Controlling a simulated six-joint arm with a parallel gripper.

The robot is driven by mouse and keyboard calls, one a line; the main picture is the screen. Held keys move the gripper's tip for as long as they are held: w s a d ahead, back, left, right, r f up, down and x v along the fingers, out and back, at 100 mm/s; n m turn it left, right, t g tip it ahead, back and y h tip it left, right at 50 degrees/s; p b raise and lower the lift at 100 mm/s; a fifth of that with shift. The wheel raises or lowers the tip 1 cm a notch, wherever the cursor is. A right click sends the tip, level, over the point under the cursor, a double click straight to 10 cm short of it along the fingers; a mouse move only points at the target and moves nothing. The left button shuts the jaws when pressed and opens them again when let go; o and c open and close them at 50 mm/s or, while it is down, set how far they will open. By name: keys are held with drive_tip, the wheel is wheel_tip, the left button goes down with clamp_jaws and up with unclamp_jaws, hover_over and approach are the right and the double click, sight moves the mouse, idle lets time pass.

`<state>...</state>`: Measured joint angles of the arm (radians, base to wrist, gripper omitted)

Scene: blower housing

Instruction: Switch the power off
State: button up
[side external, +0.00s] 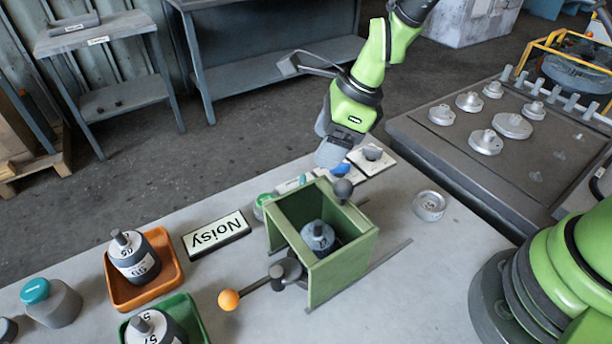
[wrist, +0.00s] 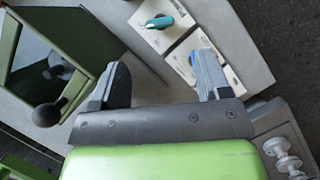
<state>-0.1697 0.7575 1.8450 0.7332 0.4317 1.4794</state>
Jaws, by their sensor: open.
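My gripper (side external: 335,160) is over the far edge of the work table, beyond the green housing. In the wrist view its two fingers (wrist: 164,85) are apart with nothing between them. White labelled plates (wrist: 145,12) lie on the table beyond the fingers. One carries a teal lever-like piece (wrist: 159,22); a second plate (wrist: 232,80) is partly hidden by the right finger. In the side view a plate with a grey knob (side external: 372,153) lies just right of my gripper. The plate lettering is too small to read, so I cannot tell which is the power switch or its position.
The open green housing (side external: 340,275) holds a grey motor (side external: 318,236) and has a black ball knob (side external: 343,190). An orange-ball lever (side external: 229,299) sticks out in front. A "Noisy" sign (side external: 216,235), an orange tray (side external: 168,290) and a green tray (side external: 195,318) stand left.

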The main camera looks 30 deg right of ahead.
sight(304, 180)
drive_tip(key=x, duration=0.9)
drive_tip(key=shift+f, duration=0.15)
drive_tip(key=c, duration=0.9)
drive_tip(key=shift+n, duration=0.4)
drive_tip(key=n+g, duration=0.1)
drive_tip(key=n, duration=0.1)
drive_tip(key=shift+w+n, duration=0.1)
drive_tip(key=shift+n, duration=0.3)
drive_tip(key=n, duration=0.1)
drive_tip(key=n+g, duration=0.1)
drive_tip(key=n, duration=0.1)
drive_tip(key=shift+w+n+g+y, duration=0.1)
drive_tip(key=shift+n+g+y, duration=0.2)
drive_tip(key=n+g, duration=0.1)
drive_tip(key=n, duration=0.2)
drive_tip(key=n+g, duration=0.1)
drive_tip(key=n, duration=0.2)
drive_tip(key=shift+w+n+g, duration=0.1)
drive_tip(key=shift+n+g, duration=0.2)
drive_tip(key=shift+n, duration=0.1)
